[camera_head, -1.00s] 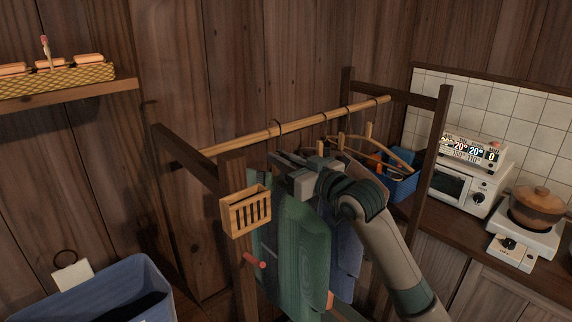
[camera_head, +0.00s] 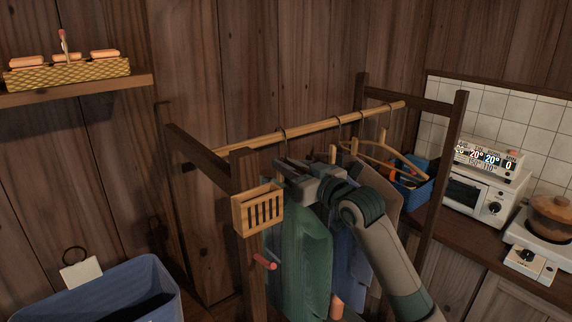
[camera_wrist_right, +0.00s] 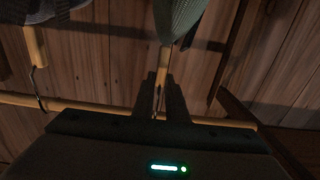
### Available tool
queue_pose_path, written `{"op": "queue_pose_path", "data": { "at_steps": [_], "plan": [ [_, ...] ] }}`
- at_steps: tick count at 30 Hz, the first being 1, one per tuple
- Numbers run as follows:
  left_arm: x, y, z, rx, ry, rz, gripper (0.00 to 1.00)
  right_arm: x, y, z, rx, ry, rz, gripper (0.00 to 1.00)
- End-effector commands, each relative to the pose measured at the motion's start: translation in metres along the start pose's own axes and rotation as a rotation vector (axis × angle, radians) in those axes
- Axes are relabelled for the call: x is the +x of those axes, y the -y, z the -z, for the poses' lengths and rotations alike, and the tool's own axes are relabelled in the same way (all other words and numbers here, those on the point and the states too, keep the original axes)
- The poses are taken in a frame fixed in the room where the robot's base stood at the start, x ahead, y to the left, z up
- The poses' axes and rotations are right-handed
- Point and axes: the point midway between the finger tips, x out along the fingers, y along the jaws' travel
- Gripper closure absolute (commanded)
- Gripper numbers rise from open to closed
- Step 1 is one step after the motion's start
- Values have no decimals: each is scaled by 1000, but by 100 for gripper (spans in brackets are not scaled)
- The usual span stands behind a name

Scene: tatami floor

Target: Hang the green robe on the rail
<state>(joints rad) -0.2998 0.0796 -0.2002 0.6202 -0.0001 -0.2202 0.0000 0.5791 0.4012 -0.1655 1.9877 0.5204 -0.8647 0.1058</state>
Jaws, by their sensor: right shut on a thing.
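The green robe (camera_head: 304,262) hangs upright below the wooden rail (camera_head: 245,142), near the rail's left post. A dark hook (camera_head: 283,134) shows at the rail above it. My right gripper (camera_head: 284,166) is just below the rail, at the top of the robe, and hides part of its hanger. In the right wrist view, the fingers (camera_wrist_right: 160,88) are shut on the hanger's neck (camera_wrist_right: 163,62), with the robe (camera_wrist_right: 180,18) beyond and the rail (camera_wrist_right: 90,106) close by. Whether the hook rests on the rail is unclear. My left gripper is out of view.
Blue clothing (camera_head: 342,262) and a brown garment (camera_head: 388,200) hang right of the robe. A bare hanger (camera_head: 376,145) is farther right. A slatted wooden box (camera_head: 258,210) is on the rack's left post. A blue bin (camera_head: 120,290) stands at lower left.

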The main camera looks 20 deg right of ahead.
Motion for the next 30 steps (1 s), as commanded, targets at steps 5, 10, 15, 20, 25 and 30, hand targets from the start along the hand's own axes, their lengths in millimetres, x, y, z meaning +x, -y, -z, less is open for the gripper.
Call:
{"op": "queue_pose_path", "data": {
  "at_steps": [5, 10, 15, 20, 25, 30],
  "plan": [
    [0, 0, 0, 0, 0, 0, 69, 0, 0, 1, -1, -4, 0, 100],
    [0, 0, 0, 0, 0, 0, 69, 0, 0, 1, -1, -4, 0, 100],
    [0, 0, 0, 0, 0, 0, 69, 0, 0, 0, -1, -3, 0, 66],
    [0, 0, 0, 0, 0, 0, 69, 0, 0, 0, -1, -2, 0, 66],
    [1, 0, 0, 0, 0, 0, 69, -2, 0, -2, 0, 2, 0, 66],
    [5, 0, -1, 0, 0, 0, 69, -11, 0, -3, -2, 1, -1, 66]
  ]
}}
